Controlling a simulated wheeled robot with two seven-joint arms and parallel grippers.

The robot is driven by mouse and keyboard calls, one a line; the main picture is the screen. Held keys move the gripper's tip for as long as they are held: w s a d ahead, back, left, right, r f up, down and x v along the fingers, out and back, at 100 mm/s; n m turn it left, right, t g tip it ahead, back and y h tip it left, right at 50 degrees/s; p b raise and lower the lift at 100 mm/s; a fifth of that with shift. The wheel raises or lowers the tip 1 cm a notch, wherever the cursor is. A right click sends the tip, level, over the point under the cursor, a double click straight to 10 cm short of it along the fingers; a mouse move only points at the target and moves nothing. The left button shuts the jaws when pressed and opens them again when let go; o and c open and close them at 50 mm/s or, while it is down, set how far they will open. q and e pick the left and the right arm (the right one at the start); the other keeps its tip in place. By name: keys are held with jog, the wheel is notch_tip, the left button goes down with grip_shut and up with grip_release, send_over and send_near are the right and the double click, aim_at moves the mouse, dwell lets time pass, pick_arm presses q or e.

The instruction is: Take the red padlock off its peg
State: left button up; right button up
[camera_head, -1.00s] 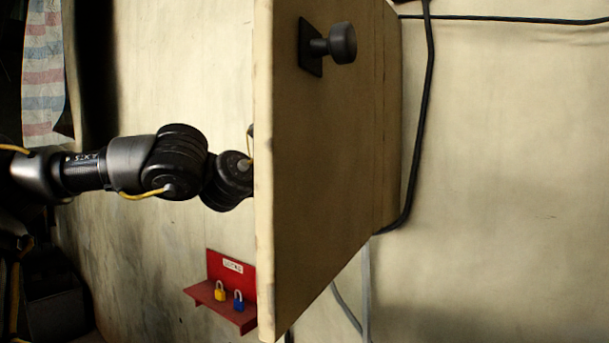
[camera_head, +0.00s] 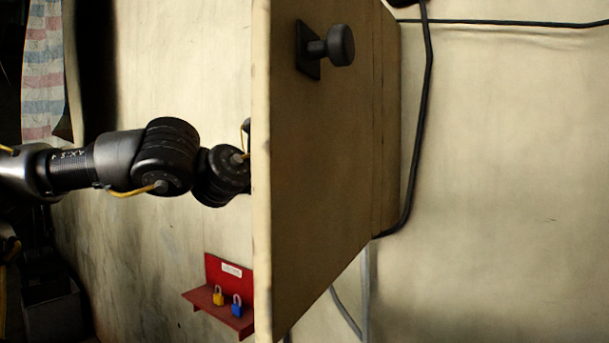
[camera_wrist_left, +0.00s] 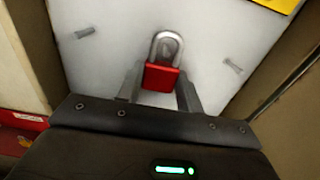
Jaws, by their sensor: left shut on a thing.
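In the left wrist view the red padlock (camera_wrist_left: 160,77) has a red body and a silver shackle at its top. My left gripper (camera_wrist_left: 161,90) is shut on its body, one finger on each side. The padlock is in front of a pale grey panel (camera_wrist_left: 110,55). I cannot tell whether the shackle still hangs on a peg; no peg shows clearly. In the head view my left arm reaches in from the left, and its gripper and the padlock are hidden behind the open door (camera_head: 320,150). My right gripper is not in view.
A red shelf (camera_head: 226,305) with a yellow padlock (camera_head: 218,296) and a blue padlock (camera_head: 237,305) is below my left arm. The open door, with a black knob (camera_head: 340,45), stands right beside the arm. A yellow label (camera_wrist_left: 278,3) is at the panel's top right.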

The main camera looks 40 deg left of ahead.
pick_arm(q)
jog(key=s+b, duration=0.4)
jog(key=s, duration=0.7)
jog(key=shift+d, duration=0.1)
dwell(0.5)
